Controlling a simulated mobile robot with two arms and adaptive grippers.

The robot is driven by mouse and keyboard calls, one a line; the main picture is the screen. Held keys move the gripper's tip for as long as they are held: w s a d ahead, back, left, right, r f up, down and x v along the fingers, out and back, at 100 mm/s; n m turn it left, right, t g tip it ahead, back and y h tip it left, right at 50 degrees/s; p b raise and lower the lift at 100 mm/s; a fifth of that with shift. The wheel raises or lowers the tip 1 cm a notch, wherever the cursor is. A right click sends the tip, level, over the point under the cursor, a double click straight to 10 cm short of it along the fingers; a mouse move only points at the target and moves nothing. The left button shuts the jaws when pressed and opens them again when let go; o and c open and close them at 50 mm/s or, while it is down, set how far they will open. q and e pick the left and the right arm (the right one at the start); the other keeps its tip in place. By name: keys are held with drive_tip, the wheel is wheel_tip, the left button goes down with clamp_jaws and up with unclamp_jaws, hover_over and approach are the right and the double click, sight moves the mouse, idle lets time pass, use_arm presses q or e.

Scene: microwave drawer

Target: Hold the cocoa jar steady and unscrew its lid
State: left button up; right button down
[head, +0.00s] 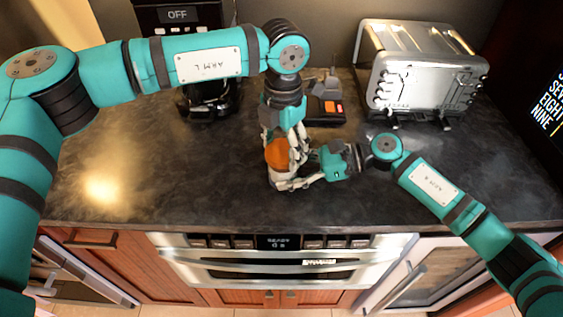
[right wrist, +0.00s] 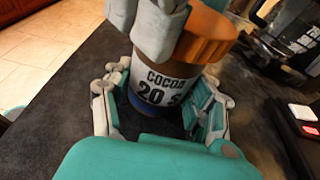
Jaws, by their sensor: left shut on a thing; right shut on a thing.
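The cocoa jar (right wrist: 160,88) stands upright on the dark counter, with a white "COCOA" label and a blue base in the right wrist view. Its orange-brown lid (head: 277,153) is on top. My left gripper (head: 287,148) comes down from above and is shut on the lid; its fingers also show over the lid in the right wrist view (right wrist: 158,28). My right gripper (head: 296,178) comes from the right, low down, and is shut around the jar's body, one finger on each side. The fingers hide parts of the jar.
A shiny toaster (head: 420,72) stands at the back right. A black coffee machine (head: 205,95) is at the back left, and a small dark device with red buttons (head: 327,108) is behind the jar. The counter's left part (head: 140,165) is clear. A drawer appliance (head: 280,262) is below the front edge.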

use_arm(q)
drive_tip(key=n, duration=1)
drive_tip(key=shift+r, duration=0.2)
idle(0.6)
drive_tip(key=o, duration=1.3)
drive_tip(key=shift+c, duration=0.2)
drive_tip(key=shift+r, duration=2.5)
